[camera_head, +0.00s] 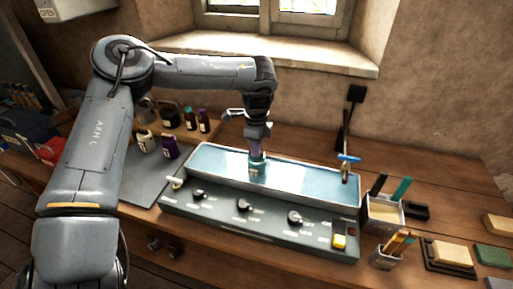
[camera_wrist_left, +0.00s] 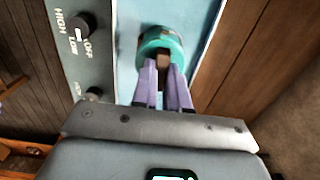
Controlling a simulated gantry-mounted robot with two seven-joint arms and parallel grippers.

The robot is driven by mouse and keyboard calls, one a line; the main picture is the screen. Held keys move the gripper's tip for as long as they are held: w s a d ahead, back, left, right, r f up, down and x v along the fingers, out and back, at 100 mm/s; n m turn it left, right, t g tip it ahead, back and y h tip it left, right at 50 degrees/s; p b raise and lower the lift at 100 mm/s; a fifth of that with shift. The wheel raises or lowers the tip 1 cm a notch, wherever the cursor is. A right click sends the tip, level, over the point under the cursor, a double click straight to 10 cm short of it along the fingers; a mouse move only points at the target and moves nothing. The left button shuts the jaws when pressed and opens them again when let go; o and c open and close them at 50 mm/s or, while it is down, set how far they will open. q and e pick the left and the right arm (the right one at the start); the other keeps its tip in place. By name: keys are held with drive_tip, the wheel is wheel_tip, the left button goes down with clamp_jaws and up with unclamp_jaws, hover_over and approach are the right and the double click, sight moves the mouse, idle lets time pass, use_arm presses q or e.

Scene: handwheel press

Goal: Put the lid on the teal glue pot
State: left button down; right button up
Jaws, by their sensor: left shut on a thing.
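The teal glue pot (camera_head: 257,170) stands upright in the long pale-blue trough of the grey bench unit. My left gripper (camera_head: 259,150) reaches down from above, right over the pot. In the left wrist view its purple fingers (camera_wrist_left: 164,84) are shut on a small brown piece, which looks like the knob of the lid (camera_wrist_left: 163,62). The round teal top (camera_wrist_left: 158,38) shows just beyond the fingertips. The fingers hide part of the lid and rim, so I cannot tell whether the lid sits flush. My right gripper is not in view.
The trough (camera_head: 315,187) is otherwise clear. Its front panel carries dark knobs (camera_head: 243,205) and a yellow button (camera_head: 339,241). Several bottles and jars (camera_head: 169,147) stand at left. A pen holder (camera_head: 383,213), a pencil cup (camera_head: 387,256) and blocks (camera_head: 452,252) stand at right.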

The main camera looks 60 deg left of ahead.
use_arm(q)
drive_tip(key=c, duration=0.6)
unclamp_jaws()
drive_tip(key=shift+r+p, duration=2.55)
drive_tip(key=shift+r, duration=0.95)
drive_tip(key=shift+c, duration=0.4)
clamp_jaws()
